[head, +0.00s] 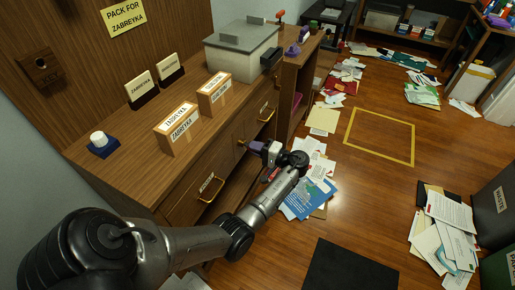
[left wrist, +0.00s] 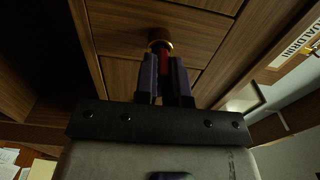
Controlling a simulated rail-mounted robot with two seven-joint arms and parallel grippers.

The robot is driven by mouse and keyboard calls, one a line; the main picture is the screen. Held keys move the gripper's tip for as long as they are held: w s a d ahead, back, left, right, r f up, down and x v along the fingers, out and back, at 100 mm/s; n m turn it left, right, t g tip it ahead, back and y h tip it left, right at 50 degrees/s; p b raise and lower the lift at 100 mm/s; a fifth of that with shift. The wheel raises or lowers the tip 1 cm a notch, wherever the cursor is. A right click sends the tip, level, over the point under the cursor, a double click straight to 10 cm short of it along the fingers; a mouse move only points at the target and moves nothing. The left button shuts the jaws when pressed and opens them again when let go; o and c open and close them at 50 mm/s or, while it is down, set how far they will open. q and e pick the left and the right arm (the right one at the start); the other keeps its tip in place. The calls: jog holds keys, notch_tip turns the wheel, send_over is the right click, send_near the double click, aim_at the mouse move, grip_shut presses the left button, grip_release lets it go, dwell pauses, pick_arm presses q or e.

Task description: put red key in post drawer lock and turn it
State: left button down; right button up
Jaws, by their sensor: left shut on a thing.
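My left gripper (head: 255,146) is at the front of the wooden desk, pointing at a drawer face. In the left wrist view its two purple fingers (left wrist: 166,80) are shut on the red key (left wrist: 164,62), of which only a red strip shows between them. The fingertips and key meet the round brass-rimmed lock (left wrist: 159,42) on the wooden drawer front (left wrist: 120,27). How deep the key sits, and whether it is turned, I cannot tell. In the head view the lock (head: 242,142) shows as a small brass spot just beyond the fingertips. My right gripper is not in view.
Drawers with brass handles (head: 210,186) lie on both sides of the lock. Labelled boxes (head: 177,130), a blue-based white item (head: 99,139) and a grey machine (head: 243,48) stand on the desk. Papers (head: 310,196) litter the floor below my arm.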

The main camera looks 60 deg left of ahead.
pick_arm(q)
jog(key=shift+s+a, duration=0.25)
jog(key=shift+a, duration=0.2)
jog(key=c, duration=1.1)
grip_release()
jog(key=shift+d, duration=0.1)
jog(key=p+v, duration=0.2)
jog(key=v, duration=1.1)
jog(key=shift+w+d, duration=0.25)
jog(key=shift+w, duration=0.05)
